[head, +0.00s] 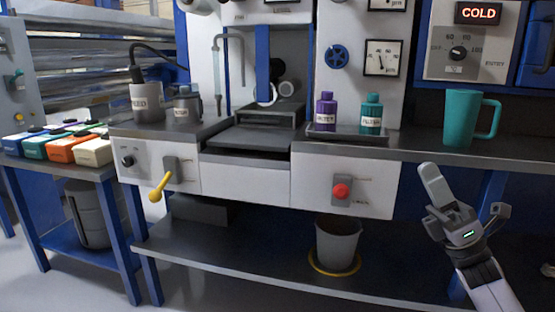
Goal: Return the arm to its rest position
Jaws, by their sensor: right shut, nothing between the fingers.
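My right gripper (432,182) is at the right of the head view, in front of the bench and below the level of its top. It points up, its fingers are together, and it holds nothing. It is apart from the teal mug (464,115), which stands on the counter above and behind it. My right arm comes in from the lower right corner. My left gripper and left arm are not in view.
A machine with a yellow lever (158,188) and a red knob (341,191) fills the middle. A purple bottle (326,111) and a teal bottle (371,114) stand on it. A grey bucket (337,246) sits on the lower shelf. Coloured boxes (66,148) stand left.

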